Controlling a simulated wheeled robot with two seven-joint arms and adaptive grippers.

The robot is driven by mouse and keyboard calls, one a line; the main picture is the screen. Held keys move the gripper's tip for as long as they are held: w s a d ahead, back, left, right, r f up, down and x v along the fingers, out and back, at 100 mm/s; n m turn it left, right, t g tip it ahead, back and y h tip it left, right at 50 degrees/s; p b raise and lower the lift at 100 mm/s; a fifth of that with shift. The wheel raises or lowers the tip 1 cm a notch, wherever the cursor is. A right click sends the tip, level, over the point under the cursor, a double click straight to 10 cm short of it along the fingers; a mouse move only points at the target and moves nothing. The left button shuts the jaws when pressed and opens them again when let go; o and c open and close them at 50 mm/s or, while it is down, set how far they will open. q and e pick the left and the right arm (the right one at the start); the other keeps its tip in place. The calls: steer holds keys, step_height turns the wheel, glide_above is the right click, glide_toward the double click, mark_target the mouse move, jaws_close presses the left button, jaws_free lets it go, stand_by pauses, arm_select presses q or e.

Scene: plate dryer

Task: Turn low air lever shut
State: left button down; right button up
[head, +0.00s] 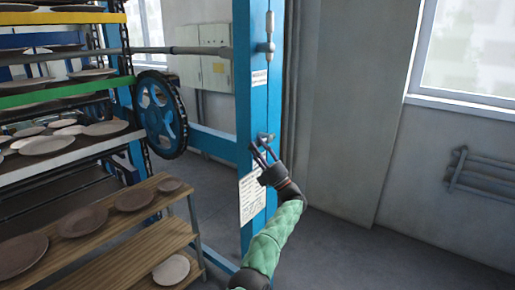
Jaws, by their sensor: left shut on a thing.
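The blue upright post (258,105) of the plate dryer stands in the middle of the head view. The low air lever (266,136) is a small grey metal fitting on this post, above a white paper notice. My left gripper (260,147) reaches up to it from below and is shut on the lever. The fingers partly cover the lever, so its exact angle is hard to tell. A second, upper lever (270,25) sits higher on the same post, with its handle pointing upright. My right gripper is not in view.
Dryer shelves with plates (105,128) and a blue chain wheel (160,115) stand to the left. A wooden rack (125,235) with plates is at the lower left. Pipes (485,175) run along the right wall. The floor (350,250) right of the post is clear.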

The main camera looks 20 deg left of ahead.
arm_select(q)
steer(key=shift+f, duration=0.35)
steer(key=c, duration=0.9)
jaws_free()
steer(key=shift+o, duration=0.7)
steer(key=shift+r, duration=0.15)
steer(key=v, duration=1.2)
